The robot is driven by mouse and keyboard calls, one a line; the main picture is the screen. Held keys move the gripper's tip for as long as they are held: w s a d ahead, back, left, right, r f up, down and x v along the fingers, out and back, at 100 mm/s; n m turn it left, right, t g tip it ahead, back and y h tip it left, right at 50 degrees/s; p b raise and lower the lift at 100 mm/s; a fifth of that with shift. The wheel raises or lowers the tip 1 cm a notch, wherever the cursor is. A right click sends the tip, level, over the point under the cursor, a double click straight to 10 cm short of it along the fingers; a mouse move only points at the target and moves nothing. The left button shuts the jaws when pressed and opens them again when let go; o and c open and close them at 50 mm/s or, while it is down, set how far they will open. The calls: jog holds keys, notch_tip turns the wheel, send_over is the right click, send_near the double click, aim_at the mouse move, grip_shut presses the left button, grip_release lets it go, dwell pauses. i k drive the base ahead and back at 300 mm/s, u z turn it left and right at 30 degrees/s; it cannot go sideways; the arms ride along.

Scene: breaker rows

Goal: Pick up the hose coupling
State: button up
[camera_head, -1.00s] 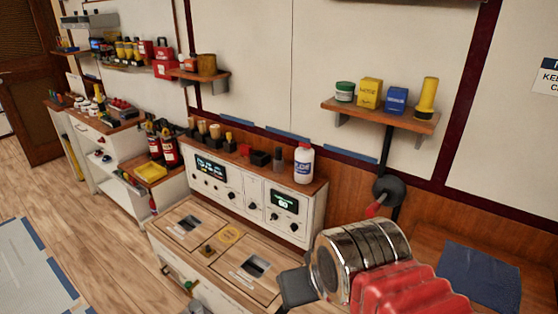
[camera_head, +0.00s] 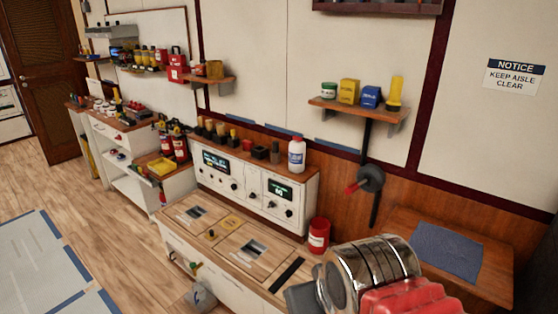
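I cannot pick out a hose coupling for certain among the small items in view. My arm, chrome with a red ribbed sleeve, fills the lower right and hides part of the bench behind it. A dark grey part at its left end (camera_head: 302,296) may belong to my gripper. No pair of fingertips shows clearly, so its opening cannot be told.
A wooden-topped bench (camera_head: 205,229) carries a control panel (camera_head: 222,182), a red can (camera_head: 319,235) and a black strip (camera_head: 287,275). A wall shelf (camera_head: 350,106) holds containers. A side table with a blue mat (camera_head: 448,250) stands right. Open floor (camera_head: 105,200) lies left.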

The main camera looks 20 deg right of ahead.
aim_at(274, 151)
jog(key=k, duration=0.7)
jog(key=u, duration=0.5)
jog(key=i, duration=0.85)
jog(key=u, duration=0.75)
jog(key=i, duration=1.4)
jog(key=z, duration=0.75)
jog(key=i, duration=0.85)
jog(key=z, duration=0.55)
